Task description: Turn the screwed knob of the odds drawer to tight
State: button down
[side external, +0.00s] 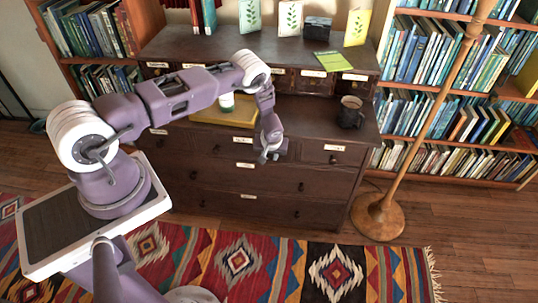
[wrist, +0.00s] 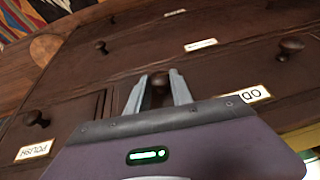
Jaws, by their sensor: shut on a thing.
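The odds drawer is in the dark wooden chest, with its white label (wrist: 245,95), partly cut off by my gripper, reading "OD" in the wrist view. Its dark round knob (wrist: 159,83) sits between the two grey fingers of my gripper (wrist: 158,88), which is shut on it. In the side external view my gripper (side external: 268,156) reaches down to the front of the chest's upper drawer row; the knob is hidden there behind the fingers. The knob's thread and how tight it is cannot be seen.
The polish drawer's knob (wrist: 37,118) and label (wrist: 34,149) are close by. Another knob (wrist: 291,45) stands at the right. On the chest top are a dark mug (side external: 351,112) and a yellow tray (side external: 238,113). A wooden lamp stand (side external: 380,216) stands right of the chest.

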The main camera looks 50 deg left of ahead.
jog(key=shift+w+d+f+m+g+y, duration=0.15)
jog(key=shift+d+m+g+y, duration=0.1)
jog(key=shift+g+y, duration=0.5)
jog(key=shift+w+d+m+g+y, duration=0.1)
jog(key=shift+m+g+y, duration=0.15)
jog(key=shift+g+y, duration=0.45)
jog(key=c, duration=1.1)
grip_release()
jog(key=v, duration=0.7)
